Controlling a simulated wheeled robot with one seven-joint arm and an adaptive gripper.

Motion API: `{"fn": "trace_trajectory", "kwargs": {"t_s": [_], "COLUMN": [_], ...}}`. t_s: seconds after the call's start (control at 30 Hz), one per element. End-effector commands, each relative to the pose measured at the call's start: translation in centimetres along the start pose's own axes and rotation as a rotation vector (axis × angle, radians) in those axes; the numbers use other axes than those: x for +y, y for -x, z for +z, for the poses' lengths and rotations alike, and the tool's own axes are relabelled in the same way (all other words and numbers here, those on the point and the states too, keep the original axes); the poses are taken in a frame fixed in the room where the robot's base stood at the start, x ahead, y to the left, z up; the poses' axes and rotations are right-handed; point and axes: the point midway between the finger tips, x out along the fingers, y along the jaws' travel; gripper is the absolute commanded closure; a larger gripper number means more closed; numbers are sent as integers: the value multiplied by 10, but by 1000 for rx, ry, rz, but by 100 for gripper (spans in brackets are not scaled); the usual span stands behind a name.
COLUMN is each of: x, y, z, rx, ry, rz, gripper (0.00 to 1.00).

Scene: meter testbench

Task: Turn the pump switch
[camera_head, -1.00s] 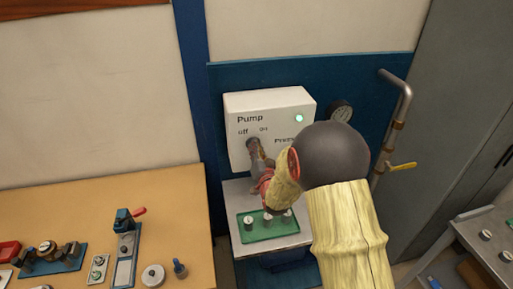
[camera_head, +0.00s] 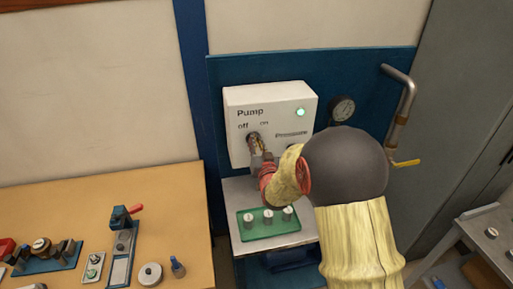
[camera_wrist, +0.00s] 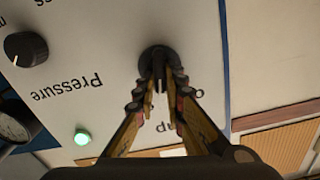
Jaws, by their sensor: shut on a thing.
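The white pump box (camera_head: 290,97) stands against a blue panel, with "Pump", "off" and "on" printed on its face and a lit green lamp (camera_head: 300,112). The pump switch is a dark round knob (camera_wrist: 155,55) in the wrist view, where the box is seen upside down. My gripper (camera_wrist: 161,82) has its two fingers closed on the knob's grip. In the head view my gripper (camera_head: 254,144) reaches the switch from the lower right and hides most of it. The exact angle of the knob is hard to tell.
A pressure knob (camera_wrist: 26,48) sits on the same box, with a gauge (camera_head: 343,109) beside it. A pipe with a yellow valve handle (camera_head: 407,163) is at right. Below, a green tray (camera_head: 262,233) holds small parts. A wooden bench (camera_head: 100,200) with tools is at left.

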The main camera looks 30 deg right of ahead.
Motion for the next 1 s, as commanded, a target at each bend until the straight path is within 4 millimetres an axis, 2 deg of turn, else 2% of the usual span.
{"fn": "trace_trajectory", "kwargs": {"t_s": [0.6,1.0], "x": [-5,-8], "y": [0,0], "z": [4,4], "rx": [3,1], "ry": [549,733], "rz": [1,0], "gripper": [100,100]}}
